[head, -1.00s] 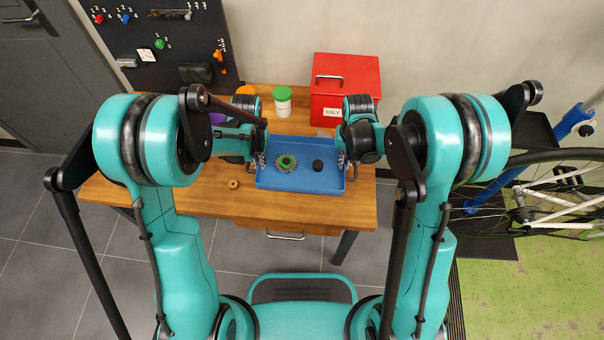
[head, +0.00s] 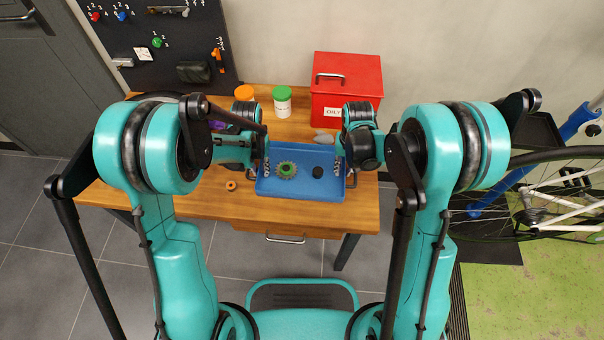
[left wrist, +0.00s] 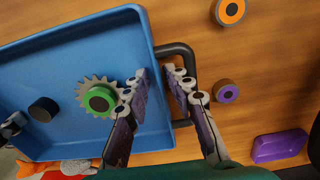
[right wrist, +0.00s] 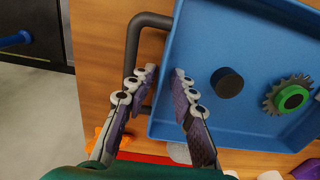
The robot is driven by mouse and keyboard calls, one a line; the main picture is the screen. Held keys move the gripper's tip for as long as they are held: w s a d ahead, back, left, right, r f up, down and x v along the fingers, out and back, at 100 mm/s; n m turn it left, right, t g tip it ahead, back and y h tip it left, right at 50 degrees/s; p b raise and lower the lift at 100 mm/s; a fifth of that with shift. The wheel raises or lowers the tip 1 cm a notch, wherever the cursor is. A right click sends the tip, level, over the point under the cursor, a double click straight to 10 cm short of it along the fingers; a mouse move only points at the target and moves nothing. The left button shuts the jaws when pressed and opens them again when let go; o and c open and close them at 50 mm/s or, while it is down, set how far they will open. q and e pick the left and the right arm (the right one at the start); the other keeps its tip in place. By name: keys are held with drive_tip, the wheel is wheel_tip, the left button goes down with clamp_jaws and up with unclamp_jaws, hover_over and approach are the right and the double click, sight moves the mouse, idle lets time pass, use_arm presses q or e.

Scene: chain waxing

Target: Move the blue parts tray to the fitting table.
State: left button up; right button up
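The blue parts tray (head: 301,188) is over the front of the wooden bench, close to level. In it are a toothed gear with a green hub (head: 286,170) and a black puck (head: 317,172). My left gripper (left wrist: 157,75) is closed about the tray's left side wall, one finger inside and one outside, near the dark handle (left wrist: 192,95). My right gripper (right wrist: 164,74) straddles the opposite wall the same way, beside its handle (right wrist: 132,48). Whether the tray's underside touches the bench is hidden. No separate fitting table can be told in view.
On the wooden bench (head: 170,200) stand a red oily-waste box (head: 345,88) and a white jar with a green lid (head: 283,103), behind the tray. A small orange ring (head: 231,185) lies left of it. A bicycle (head: 545,195) stands at right; grey floor lies in front.

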use_arm(q)
wheel_tip(320, 180, up, 8)
drive_tip(key=shift+f, duration=0.15)
use_arm(e)
drive_tip(key=shift+r, duration=0.35)
wheel_tip(320, 180, up, 12)
drive_tip(key=shift+f, duration=0.2)
use_arm(q)
drive_tip(key=shift+r, duration=0.2)
